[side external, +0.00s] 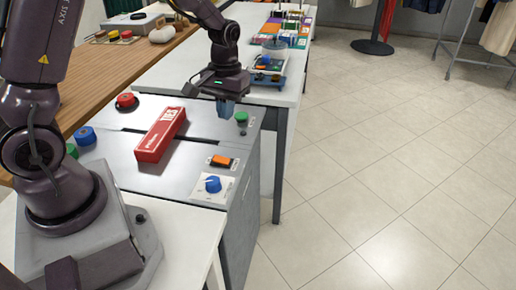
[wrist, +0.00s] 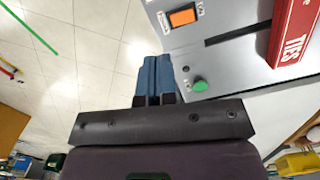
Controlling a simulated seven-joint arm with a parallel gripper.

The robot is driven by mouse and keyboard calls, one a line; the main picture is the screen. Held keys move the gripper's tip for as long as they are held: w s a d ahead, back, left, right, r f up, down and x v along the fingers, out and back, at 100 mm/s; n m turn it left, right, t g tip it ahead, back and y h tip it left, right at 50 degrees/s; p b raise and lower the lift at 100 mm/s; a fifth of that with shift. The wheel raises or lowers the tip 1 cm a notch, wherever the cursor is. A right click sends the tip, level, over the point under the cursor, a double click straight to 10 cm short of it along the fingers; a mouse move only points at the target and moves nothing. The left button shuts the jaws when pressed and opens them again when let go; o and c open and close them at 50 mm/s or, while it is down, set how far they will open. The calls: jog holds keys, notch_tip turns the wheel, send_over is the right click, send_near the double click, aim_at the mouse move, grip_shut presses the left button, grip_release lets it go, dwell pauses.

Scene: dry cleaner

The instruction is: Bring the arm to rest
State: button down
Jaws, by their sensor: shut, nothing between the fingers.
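My gripper (side external: 225,107) is shut and empty. It hangs in the air near the back right corner of the grey machine cabinet (side external: 247,190) in the side external view, its blue fingertips pointing down. In the wrist view its blue fingers (wrist: 153,78) are together, with floor tiles behind them and the cabinet's edge to their right. My arm reaches over from the upper left.
A red box marked TIES (side external: 160,135) lies on the cabinet top. Around it are a green button (side external: 241,117), an orange switch (side external: 221,161), a blue knob (side external: 213,184) and a red button (side external: 126,101). A white table (side external: 163,75) stands behind; open floor (side external: 380,170) lies right.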

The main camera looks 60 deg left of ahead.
jog(key=s+d+r+m+t, duration=0.3)
jog(key=s+d+r, duration=0.1)
jog(key=s+r, duration=0.45)
jog(key=s+d+r+m+t, duration=0.3)
jog(key=s+d+r+m, duration=0.15)
jog(key=s+r, duration=0.35)
jog(key=n+g+y, duration=0.2)
jog(key=n+g, duration=0.5)
jog(key=n, duration=0.3)
send_near(215, 157)
jog(key=x, duration=0.7)
jog(key=shift+s+a+f, duration=0.15)
jog(key=shift+a+f, duration=0.05)
jog(key=shift+f, duration=0.05)
